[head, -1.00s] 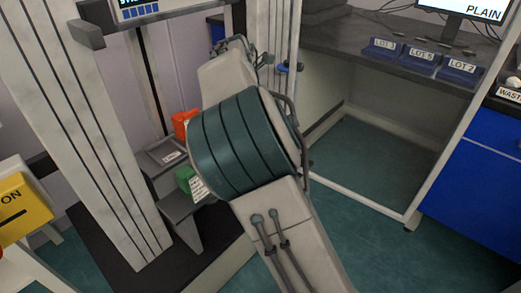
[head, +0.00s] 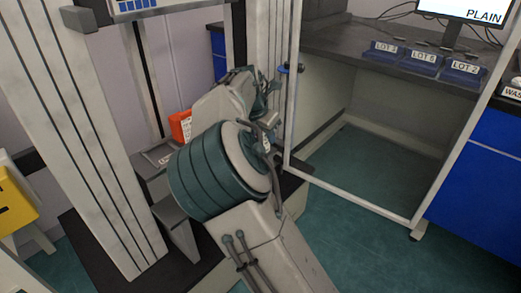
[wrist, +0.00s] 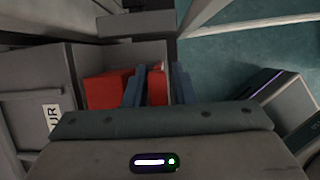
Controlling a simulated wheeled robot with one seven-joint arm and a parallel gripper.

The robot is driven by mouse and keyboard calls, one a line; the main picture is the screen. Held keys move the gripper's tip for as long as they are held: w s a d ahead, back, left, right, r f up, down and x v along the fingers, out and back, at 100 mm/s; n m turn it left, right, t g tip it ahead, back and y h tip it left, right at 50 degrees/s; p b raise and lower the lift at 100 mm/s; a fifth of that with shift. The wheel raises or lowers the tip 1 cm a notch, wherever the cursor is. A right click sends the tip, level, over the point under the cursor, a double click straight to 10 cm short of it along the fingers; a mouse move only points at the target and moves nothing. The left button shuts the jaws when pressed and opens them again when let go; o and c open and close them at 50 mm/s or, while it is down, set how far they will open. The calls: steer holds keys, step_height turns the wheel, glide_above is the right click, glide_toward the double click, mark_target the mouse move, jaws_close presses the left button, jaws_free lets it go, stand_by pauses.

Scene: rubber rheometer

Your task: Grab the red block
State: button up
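The red block (head: 181,125) stands in a grey tray beside the machine's column, left of my arm in the head view. In the wrist view the red block (wrist: 108,90) lies beyond my gripper (wrist: 158,88). The two blue fingers are apart, and red shows between them and to the left of the left finger. I cannot tell whether the fingers touch the block. In the head view my arm hides the gripper.
A grey tray (head: 158,157) with a label adjoins the pale machine column (head: 85,120). A pale frame post (head: 293,90) stands right of my arm. Blue labelled bins (head: 423,62) sit on the dark bench (head: 345,45). Open floor (head: 375,165) lies below the bench.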

jaws_close()
steer(key=shift+r, duration=0.2)
